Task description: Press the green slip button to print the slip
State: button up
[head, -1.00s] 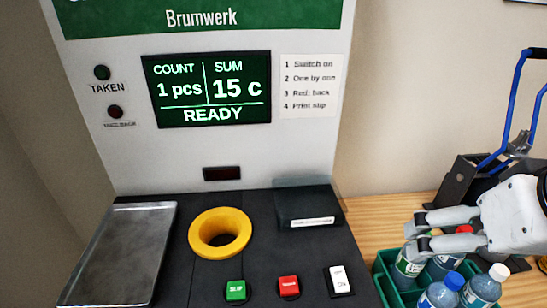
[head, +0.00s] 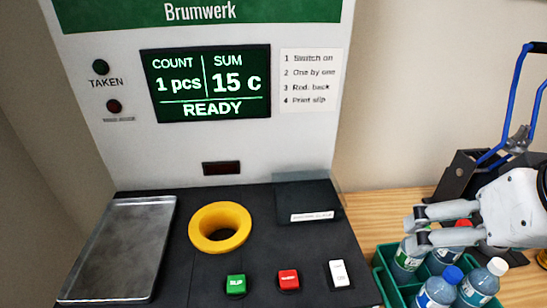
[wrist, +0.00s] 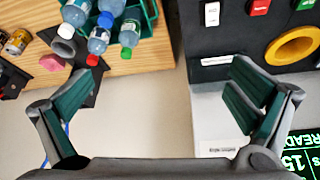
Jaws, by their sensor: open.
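The green slip button (head: 236,284) sits on the machine's black deck (head: 262,262), left of the red button (head: 289,280) and the white switch (head: 339,273). The screen (head: 206,83) reads COUNT 1 pcs, SUM 15 c, READY. My gripper (head: 418,228) is at the right in the head view, beside the machine and over the bottle crate, well apart from the green button. In the wrist view my gripper (wrist: 160,105) is open and empty, its two fingers wide apart.
A yellow ring opening (head: 220,244) and a metal tray (head: 122,250) lie on the deck's left. A green crate (head: 384,283) with several bottles stands on the wooden table (head: 392,206) at right. A black stand with a blue-handled tool (head: 513,105) is behind my gripper.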

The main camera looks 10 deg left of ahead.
grip_shut()
dwell(1.4)
